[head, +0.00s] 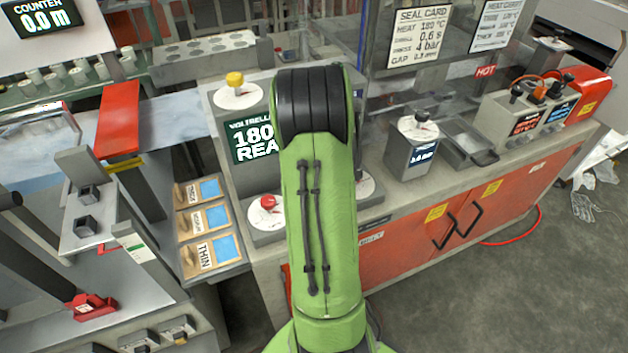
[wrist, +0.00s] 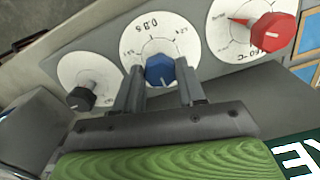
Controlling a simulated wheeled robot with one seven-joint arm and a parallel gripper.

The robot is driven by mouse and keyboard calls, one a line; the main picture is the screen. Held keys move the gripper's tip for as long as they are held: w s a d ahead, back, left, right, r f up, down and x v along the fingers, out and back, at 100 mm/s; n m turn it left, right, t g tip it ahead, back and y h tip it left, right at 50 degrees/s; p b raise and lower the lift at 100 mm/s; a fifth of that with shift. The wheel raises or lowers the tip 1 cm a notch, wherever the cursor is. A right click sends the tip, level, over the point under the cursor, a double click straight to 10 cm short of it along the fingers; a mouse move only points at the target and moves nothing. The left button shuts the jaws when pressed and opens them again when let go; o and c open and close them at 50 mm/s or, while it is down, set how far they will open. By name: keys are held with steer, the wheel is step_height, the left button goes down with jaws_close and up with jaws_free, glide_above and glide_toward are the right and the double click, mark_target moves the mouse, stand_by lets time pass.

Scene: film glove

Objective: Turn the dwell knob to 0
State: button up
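The blue dwell knob (wrist: 160,71) sits in the middle of a white dial (wrist: 152,32) with a large reading at its top that looks like 0.8 s. A white mark shows on the knob's near side. My gripper (wrist: 160,78) has one finger on each side of the knob; the fingers are set to about its width and appear to touch it. In the head view, my green arm hides the dwell knob and my gripper.
In the wrist view, a red knob (wrist: 273,33) on its dial is to the right and a black knob (wrist: 80,98) to the left. The head view shows the red knob (head: 267,202), a yellow knob (head: 235,80) and a display (head: 254,142) left of my arm.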

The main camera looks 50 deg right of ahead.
steer(key=o, duration=0.4)
steer(key=shift+o, duration=0.2)
step_height(320, 180, up, 16)
steer(key=p, duration=0.3)
steer(key=shift+p, duration=0.3)
steer(key=shift+f, duration=0.1)
